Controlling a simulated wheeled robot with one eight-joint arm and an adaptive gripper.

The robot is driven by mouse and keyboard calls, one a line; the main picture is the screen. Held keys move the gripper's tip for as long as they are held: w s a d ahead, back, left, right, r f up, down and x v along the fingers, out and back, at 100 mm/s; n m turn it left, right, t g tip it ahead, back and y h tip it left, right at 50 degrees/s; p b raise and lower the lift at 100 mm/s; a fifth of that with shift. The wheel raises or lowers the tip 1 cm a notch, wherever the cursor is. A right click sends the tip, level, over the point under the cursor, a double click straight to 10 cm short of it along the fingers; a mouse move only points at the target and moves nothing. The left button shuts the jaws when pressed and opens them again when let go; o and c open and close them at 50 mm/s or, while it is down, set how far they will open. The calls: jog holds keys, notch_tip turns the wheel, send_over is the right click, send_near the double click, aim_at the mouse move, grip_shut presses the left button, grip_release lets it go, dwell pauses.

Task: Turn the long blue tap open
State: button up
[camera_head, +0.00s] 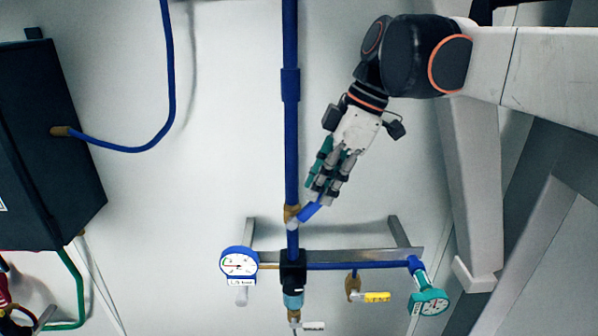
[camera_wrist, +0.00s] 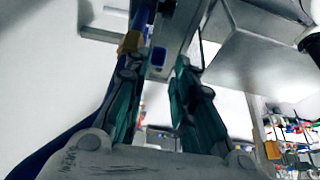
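The long blue tap is a blue lever (camera_head: 309,211) on a brass valve body (camera_head: 291,213) in the vertical blue pipe. The lever slants up and right from the valve, towards my gripper. My gripper (camera_head: 320,194) points down and left, with its fingertips at the lever's outer end, which they partly hide. In the wrist view my gripper (camera_wrist: 155,66) has its green-padded fingers apart. The blue lever end (camera_wrist: 158,57) shows between the fingertips, with a gap to each side. The brass valve (camera_wrist: 130,42) shows by the left finger.
Below the valve, a metal bracket (camera_head: 350,256) carries a blue-white gauge (camera_head: 239,263), a teal gauge (camera_head: 429,302) and a yellow-handled tap (camera_head: 376,297). A dark box (camera_head: 48,150) hangs at left. The wall between box and pipe is mostly clear.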

aim_at(306, 213)
jog(key=x, duration=0.3)
jog(key=shift+w+a+f, duration=0.2)
jog(key=shift+w+f, duration=0.05)
jog(key=shift+w, duration=0.15)
jog(key=shift+s+f+p, duration=0.3)
jog(key=shift+w, duration=0.1)
jog(key=shift+w+f, duration=0.1)
jog(key=shift+a, duration=0.1)
grip_shut()
